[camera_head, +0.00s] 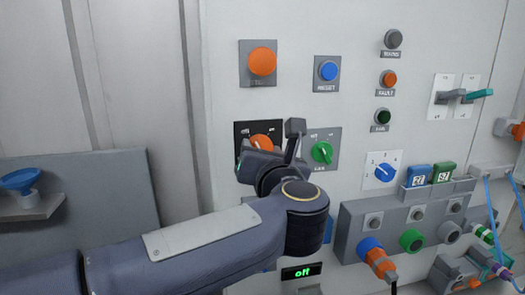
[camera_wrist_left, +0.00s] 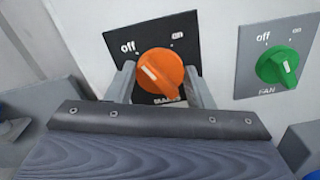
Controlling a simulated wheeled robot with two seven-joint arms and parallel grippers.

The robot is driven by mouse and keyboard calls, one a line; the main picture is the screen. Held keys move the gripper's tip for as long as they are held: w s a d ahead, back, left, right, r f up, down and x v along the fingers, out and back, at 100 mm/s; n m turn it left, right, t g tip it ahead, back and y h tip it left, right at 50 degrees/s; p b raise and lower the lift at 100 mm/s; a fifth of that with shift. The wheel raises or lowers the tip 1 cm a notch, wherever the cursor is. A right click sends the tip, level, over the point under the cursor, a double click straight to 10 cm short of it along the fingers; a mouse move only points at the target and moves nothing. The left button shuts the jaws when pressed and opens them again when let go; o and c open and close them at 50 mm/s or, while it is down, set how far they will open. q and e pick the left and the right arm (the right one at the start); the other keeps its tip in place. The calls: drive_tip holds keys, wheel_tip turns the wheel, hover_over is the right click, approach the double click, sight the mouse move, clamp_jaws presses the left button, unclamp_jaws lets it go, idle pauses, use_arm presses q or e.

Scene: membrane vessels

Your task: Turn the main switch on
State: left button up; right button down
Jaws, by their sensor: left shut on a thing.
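The main switch is an orange rotary knob (camera_wrist_left: 160,70) on a black plate (camera_wrist_left: 190,32) marked "off" at upper left and "on" at upper right. In the left wrist view its white pointer mark leans up-left, towards "off". The knob also shows in the head view (camera_head: 261,141), partly hidden behind my gripper. My left gripper (camera_wrist_left: 161,88) has one finger on each side of the knob and is shut on it. In the head view the left gripper (camera_head: 268,155) is at the panel. My right gripper is not in view.
A green fan knob (camera_head: 321,152) sits just right of the main switch. A blue selector (camera_head: 384,172) is further right. An orange button (camera_head: 262,61) and a blue button (camera_head: 328,71) are above. A small display (camera_head: 302,272) below reads "off". Sockets and cables are at lower right.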

use_arm(q)
drive_tip(key=shift+d+f+m+p, duration=0.1)
drive_tip(key=shift+m+p, duration=1.2)
drive_tip(key=shift+m, duration=2)
drive_tip(key=shift+d+f+m+p, duration=0.1)
drive_tip(key=shift+m+p, duration=1.15)
drive_tip(key=shift+m, duration=2.05)
drive_tip(key=o, duration=1)
drive_tip(key=shift+c, duration=0.2)
drive_tip(key=shift+s, duration=0.1)
